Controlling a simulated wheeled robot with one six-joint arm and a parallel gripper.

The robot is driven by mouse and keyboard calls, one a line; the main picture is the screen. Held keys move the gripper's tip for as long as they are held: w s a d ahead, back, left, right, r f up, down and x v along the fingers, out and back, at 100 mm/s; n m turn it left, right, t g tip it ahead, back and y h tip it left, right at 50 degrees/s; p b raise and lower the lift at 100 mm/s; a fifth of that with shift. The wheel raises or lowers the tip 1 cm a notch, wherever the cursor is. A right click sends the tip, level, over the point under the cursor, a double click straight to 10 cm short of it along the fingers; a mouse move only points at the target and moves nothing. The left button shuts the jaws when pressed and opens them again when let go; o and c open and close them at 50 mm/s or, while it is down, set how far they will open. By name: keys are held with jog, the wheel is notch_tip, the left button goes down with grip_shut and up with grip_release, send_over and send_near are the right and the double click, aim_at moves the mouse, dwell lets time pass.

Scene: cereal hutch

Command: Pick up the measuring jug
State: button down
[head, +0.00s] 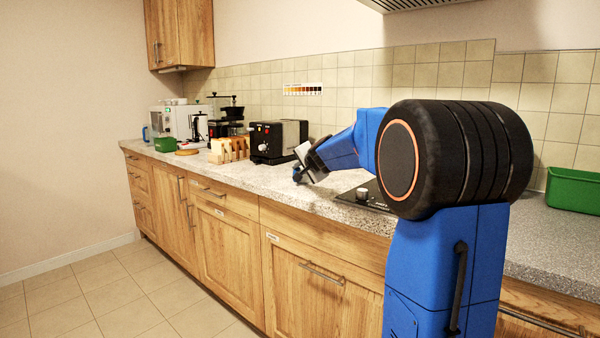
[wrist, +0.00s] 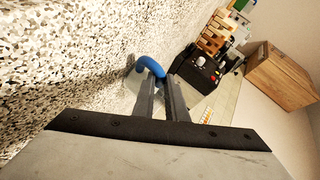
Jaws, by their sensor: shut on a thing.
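The measuring jug shows in the wrist view as a curved blue handle (wrist: 151,65) with part of a clear body beside it. My gripper (wrist: 161,80) is shut on this handle, with its two fingers close together on it. In the head view my gripper (head: 301,170) is low over the speckled worktop, right of the black toaster, with a small blue piece of the jug at its tip. The rest of the jug is hidden or too clear to make out. I cannot tell whether it touches the worktop.
A black toaster (head: 278,141) and a wooden rack (head: 229,149) stand to the left on the worktop (head: 335,199). A dark hob (head: 371,195) lies to the right. A green tub (head: 573,190) stands far right.

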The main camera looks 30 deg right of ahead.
notch_tip(320, 180, up, 28)
jog(key=shift+f, duration=0.15)
dwell(2.1)
